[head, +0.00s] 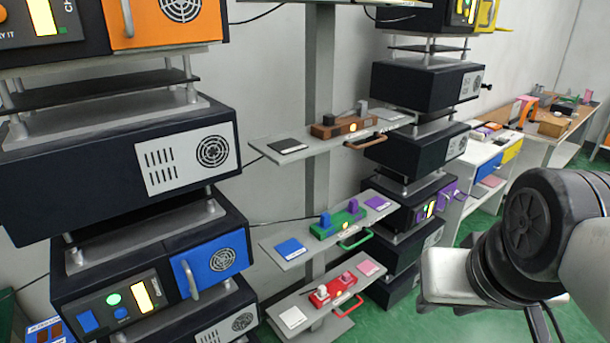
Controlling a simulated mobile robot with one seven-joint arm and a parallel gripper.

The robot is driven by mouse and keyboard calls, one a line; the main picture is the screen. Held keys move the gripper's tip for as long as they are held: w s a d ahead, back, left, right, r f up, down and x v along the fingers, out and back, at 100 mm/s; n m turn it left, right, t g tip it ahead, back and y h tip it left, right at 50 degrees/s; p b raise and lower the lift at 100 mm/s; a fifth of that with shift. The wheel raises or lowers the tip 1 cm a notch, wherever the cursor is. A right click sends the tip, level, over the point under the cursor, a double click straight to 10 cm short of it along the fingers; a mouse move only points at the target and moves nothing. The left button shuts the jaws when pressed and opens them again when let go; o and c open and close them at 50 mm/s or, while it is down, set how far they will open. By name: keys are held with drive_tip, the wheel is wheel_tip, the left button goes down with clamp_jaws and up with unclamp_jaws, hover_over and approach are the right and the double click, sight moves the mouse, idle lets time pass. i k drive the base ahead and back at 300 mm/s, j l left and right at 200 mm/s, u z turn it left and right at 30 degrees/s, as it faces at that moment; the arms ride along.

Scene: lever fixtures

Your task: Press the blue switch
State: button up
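A small blue switch (325,220) stands upright on the left part of a green fixture (338,221) on the middle shelf. A purple switch (353,207) stands on the right part of that fixture, with a lit yellow patch between them. A flat blue plate (290,248) lies left of the fixture and a purple plate (377,203) right of it. My gripper (455,279) shows as a pale body at the right, apart from the fixture and in front of the shelves. Its fingers are hidden, so I cannot see whether it is open.
A brown fixture (342,126) sits on the shelf above, a red fixture (333,291) on the shelf below. Stacked black devices stand left (120,165) and right (427,92) of the shelves. Green floor (395,322) is clear below my gripper.

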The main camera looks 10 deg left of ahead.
sight(88, 322)
drive_tip(key=u, duration=2.05)
